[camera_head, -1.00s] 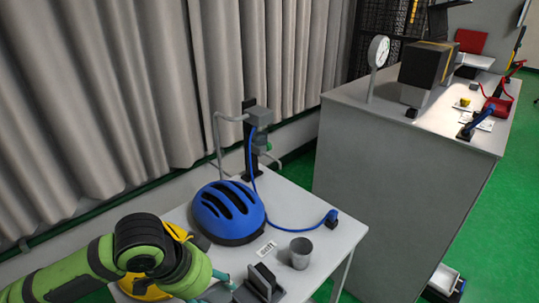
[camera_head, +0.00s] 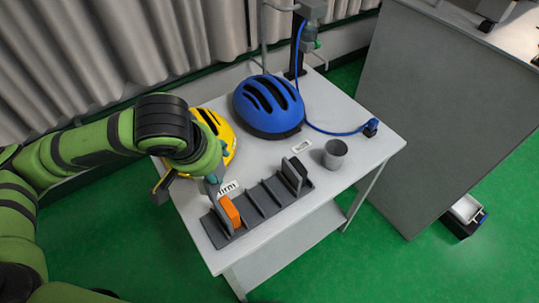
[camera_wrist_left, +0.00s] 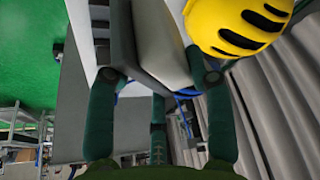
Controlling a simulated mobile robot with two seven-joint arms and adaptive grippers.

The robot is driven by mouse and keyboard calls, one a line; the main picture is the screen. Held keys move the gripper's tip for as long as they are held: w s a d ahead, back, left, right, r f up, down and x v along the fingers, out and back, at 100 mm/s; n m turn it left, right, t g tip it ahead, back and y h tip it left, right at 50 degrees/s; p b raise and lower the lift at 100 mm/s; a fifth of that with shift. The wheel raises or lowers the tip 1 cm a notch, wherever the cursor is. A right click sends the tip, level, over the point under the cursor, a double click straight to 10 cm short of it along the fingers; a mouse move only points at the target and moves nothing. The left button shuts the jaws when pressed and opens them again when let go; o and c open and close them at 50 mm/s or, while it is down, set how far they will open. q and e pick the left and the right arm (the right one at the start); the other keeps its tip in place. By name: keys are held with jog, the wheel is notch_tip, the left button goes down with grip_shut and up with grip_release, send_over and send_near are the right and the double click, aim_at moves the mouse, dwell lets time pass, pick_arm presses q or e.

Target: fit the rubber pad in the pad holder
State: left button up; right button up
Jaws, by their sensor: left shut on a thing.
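My left gripper (camera_head: 212,184) reaches down over the left end of a grey slotted rack on the table, which looks like the pad holder (camera_head: 258,205). In the left wrist view the gripper (camera_wrist_left: 158,85) has its fingers around a grey slab (camera_wrist_left: 160,42), which I take to be the rubber pad. Its lower end, and how deep it sits in the rack, cannot be made out. An orange block (camera_head: 229,211) stands in the rack beside the gripper. A dark slab (camera_head: 292,174) stands at the rack's right end. My right gripper is not in view.
A yellow helmet (camera_head: 214,127) and a blue helmet (camera_head: 268,106) lie behind the rack. A grey cup (camera_head: 334,154) and a small label card (camera_head: 301,146) are at the right. A blue cable (camera_head: 335,133) crosses the table (camera_head: 365,160). A tall grey cabinet (camera_head: 450,110) stands beyond.

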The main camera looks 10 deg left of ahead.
pick_arm(q)
jog(key=shift+w+d+f+m+h, duration=0.2)
jog(key=shift+d+f+m+h, duration=0.1)
jog(key=shift+d+m, duration=0.4)
jog(key=w+d+f+m+g+h, duration=0.1)
jog(key=d+f+m+g+h, duration=0.1)
jog(key=d+m, duration=0.6)
jog(key=m+g+h, duration=0.1)
jog(key=m, duration=0.3)
jog(key=shift+w+d+f+h, duration=0.15)
jog(key=shift+d+f+h, duration=0.05)
jog(key=shift+d+h, duration=0.1)
jog(key=d+m+g, duration=0.1)
jog(key=d+m, duration=0.2)
jog(key=m, duration=0.1)
jog(key=s+d+m+g, duration=0.1)
jog(key=d+m, duration=0.2)
jog(key=d+m+g, duration=0.2)
jog(key=m, duration=0.2)
jog(key=shift+s+d+f+m+y, duration=0.15)
jog(key=shift+d+f+m+y, duration=0.15)
jog(key=shift+d+y, duration=0.1)
jog(key=shift+s+d+m+g, duration=0.25)
jog(key=shift+d+m+g, duration=0.15)
jog(key=shift+d+m, duration=0.4)
jog(key=shift+a, duration=0.15)
jog(key=shift+a, duration=0.1)
